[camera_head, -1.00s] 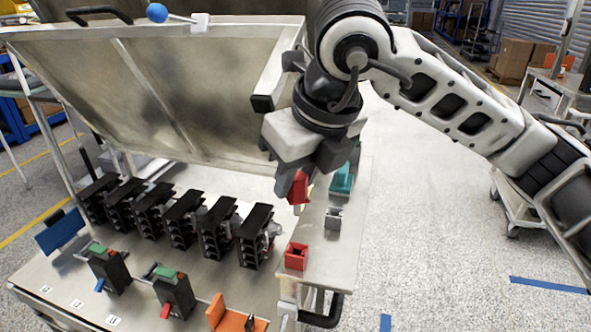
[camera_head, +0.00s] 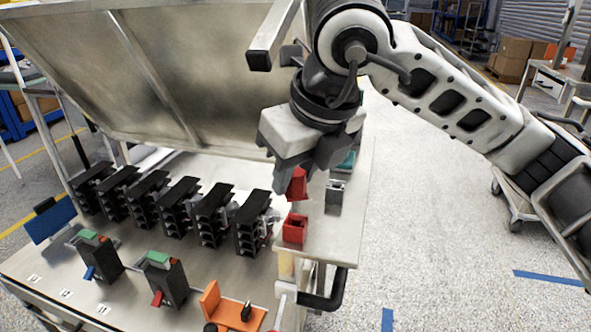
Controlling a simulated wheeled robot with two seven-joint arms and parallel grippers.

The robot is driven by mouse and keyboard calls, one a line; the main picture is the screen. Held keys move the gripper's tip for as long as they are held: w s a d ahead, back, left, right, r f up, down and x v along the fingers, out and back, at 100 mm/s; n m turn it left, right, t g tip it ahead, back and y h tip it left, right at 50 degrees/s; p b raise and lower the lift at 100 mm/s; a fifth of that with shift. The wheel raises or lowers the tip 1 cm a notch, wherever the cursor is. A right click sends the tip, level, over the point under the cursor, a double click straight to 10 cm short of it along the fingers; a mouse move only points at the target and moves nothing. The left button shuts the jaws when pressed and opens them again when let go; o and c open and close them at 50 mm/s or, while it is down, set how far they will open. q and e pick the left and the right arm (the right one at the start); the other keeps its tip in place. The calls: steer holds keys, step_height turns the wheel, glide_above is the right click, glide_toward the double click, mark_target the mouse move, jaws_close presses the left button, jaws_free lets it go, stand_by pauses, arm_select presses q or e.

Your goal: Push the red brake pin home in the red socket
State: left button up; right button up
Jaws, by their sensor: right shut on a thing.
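The red brake pin (camera_head: 297,184) is in the jaws of my right gripper (camera_head: 299,168), which points downward and is shut on it. Only the pin's lower red part shows; its top is hidden by the jaws. The red socket (camera_head: 294,230) is a small red block with a dark opening, on the right part of the metal bench top. The pin hangs just above the socket in the picture, with a small gap between them. My left gripper is not in view.
A grey socket (camera_head: 335,196) stands right of the red one, with a teal block (camera_head: 347,161) behind, partly hidden. Several black breakers (camera_head: 252,225) stand to the left. A large tilted metal lid (camera_head: 200,80) rises behind. An orange holder (camera_head: 232,312) is in front.

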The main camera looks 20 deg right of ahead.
steer(key=shift+f, duration=0.15)
steer(key=shift+b, duration=0.3)
stand_by(0.7)
stand_by(0.5)
steer(key=shift+b, duration=0.3)
jaws_close()
steer(key=shift+s+a+n+y+b, duration=0.1)
steer(key=shift+n+y+b, duration=0.2)
steer(key=shift+n+y, duration=0.1)
